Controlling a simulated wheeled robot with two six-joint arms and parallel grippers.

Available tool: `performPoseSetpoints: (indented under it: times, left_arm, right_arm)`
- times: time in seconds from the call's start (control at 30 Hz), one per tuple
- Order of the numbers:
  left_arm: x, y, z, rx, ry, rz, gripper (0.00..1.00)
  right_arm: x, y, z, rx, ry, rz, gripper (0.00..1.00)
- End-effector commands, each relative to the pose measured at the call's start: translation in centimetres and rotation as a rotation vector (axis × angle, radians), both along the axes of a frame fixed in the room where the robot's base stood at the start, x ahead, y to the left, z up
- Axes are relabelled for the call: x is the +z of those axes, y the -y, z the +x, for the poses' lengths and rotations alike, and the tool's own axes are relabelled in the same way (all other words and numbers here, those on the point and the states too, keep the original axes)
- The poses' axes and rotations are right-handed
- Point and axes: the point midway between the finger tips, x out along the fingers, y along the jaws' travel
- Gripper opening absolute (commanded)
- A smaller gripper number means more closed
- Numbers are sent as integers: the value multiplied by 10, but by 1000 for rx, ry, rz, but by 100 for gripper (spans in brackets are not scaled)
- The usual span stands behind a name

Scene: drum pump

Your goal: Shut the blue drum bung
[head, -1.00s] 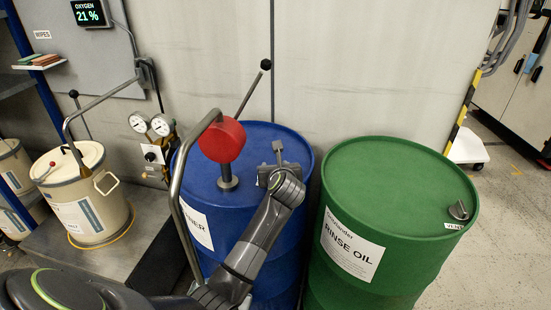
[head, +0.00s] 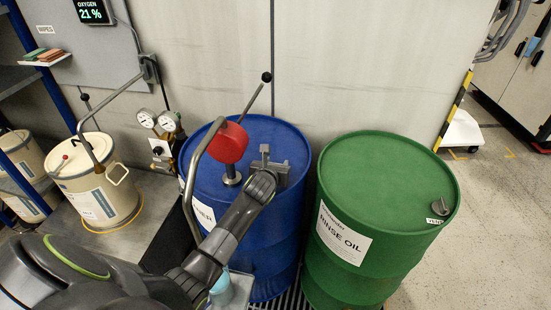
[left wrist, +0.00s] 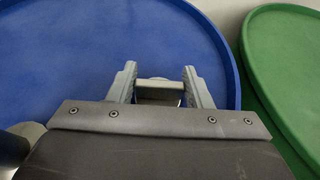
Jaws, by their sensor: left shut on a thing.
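The blue drum (head: 287,140) stands in the middle of the head view, with a red pump head (head: 228,143) and its pipe on the lid. My left gripper (head: 266,157) is low over the right part of the blue lid. In the left wrist view its two fingers (left wrist: 160,82) are shut on a small pale bar (left wrist: 158,84) at the lid, which looks like the bung's handle. The rest of the bung is hidden by my gripper, so its angle cannot be told. My right gripper is in neither view.
A green drum (head: 385,180) marked rinse oil stands close on the right, with its own grey bung (head: 440,206). The pump lever (head: 257,93) rises behind my gripper. Pressure gauges (head: 158,120) and a cream pail (head: 93,185) are on the left.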

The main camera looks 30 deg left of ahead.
Motion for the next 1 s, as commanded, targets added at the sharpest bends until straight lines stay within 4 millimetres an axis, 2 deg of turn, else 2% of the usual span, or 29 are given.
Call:
performPoseSetpoints:
  times: [0.47, 0.5, 0.67, 1.0]
  left_arm:
    - [1, 0, 1, -11, 3, 3, 23]
    - [1, 0, 1, -11, 3, 3, 47]
    - [1, 0, 0, -10, 3, 2, 67]
    - [1, 1, -2, -9, 1, 1, 67]
  right_arm:
    - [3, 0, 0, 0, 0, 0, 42]
    - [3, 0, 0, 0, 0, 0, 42]
    - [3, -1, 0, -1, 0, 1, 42]
    - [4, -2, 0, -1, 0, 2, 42]
